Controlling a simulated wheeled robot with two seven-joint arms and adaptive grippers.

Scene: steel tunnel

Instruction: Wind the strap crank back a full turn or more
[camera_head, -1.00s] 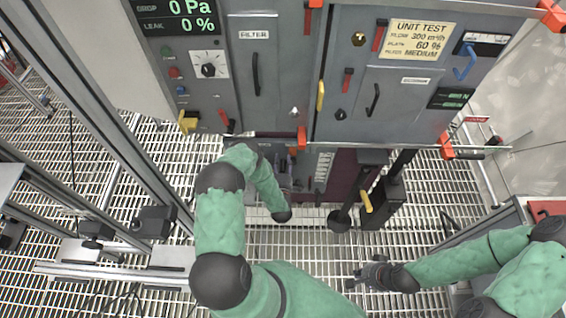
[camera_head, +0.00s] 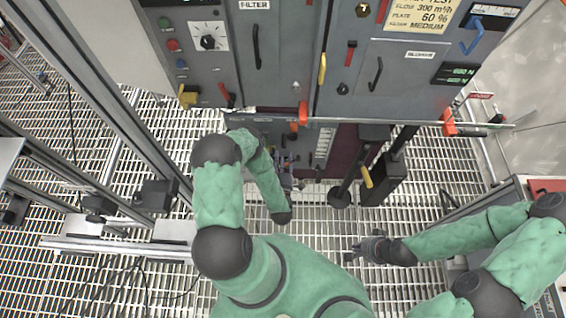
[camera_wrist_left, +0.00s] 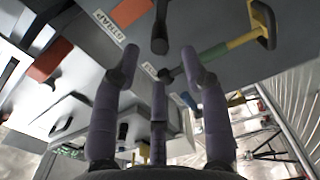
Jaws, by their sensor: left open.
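In the left wrist view a STRAP label (camera_wrist_left: 108,24) sits beside an orange block on a grey panel. A crank-like lever with a green shaft (camera_wrist_left: 212,54), yellow arm and black end grip stands at the upper right; I cannot tell for certain that it is the strap crank. My left gripper (camera_wrist_left: 160,68) is open, its fingers spread below the panel. The green shaft's near end appears between the fingertips; contact cannot be told. In the head view the left forearm largely hides this area. My right gripper (camera_head: 366,248) hangs over the grating, away from the cabinet; its fingers are too small to judge.
The grey cabinet (camera_head: 388,72) has several levers and handles. A rail with orange clamps (camera_head: 449,122) crosses its lower front. A black post with a yellow handle (camera_head: 367,177) stands right of my left arm. Metal frames (camera_head: 157,192) stand at left. Open grating lies between.

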